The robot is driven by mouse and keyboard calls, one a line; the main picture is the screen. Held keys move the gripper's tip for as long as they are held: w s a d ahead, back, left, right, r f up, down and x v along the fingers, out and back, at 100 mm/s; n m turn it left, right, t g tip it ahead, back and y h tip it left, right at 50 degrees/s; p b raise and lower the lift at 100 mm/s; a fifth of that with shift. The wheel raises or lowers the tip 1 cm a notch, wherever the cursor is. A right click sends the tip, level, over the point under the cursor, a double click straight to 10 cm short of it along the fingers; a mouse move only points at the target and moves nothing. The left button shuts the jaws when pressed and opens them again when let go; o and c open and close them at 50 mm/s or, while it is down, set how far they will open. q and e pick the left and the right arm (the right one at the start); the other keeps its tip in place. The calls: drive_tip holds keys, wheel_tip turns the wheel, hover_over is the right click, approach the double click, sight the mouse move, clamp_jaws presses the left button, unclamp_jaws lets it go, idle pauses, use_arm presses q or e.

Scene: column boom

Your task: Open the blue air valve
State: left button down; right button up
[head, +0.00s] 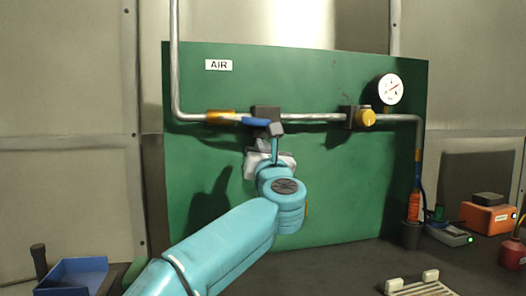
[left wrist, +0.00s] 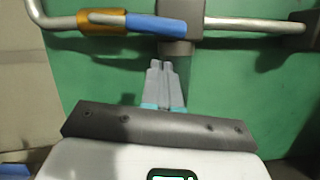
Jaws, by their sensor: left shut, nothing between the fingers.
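The blue valve handle (head: 256,122) lies along the metal pipe on the green panel, below the AIR sign (head: 218,65). In the left wrist view the blue handle (left wrist: 156,25) runs level across the top, left of the dark body (left wrist: 176,47). My left gripper (left wrist: 160,66) is shut and empty, its fingertips just below the valve body and handle; I cannot tell whether they touch. In the head view my left gripper (head: 274,140) partly overlaps the valve. My right gripper is not in view.
The bench holds a blue tray (head: 75,276), an orange box (head: 489,217), a red can (head: 513,253) and a pale rack (head: 418,286). The bench middle looks mostly clear.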

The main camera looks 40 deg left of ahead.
use_arm(q)
drive_tip(key=b+v, duration=0.2)
drive_tip(key=v, duration=0.8)
drive_tip(key=shift+d, duration=0.1)
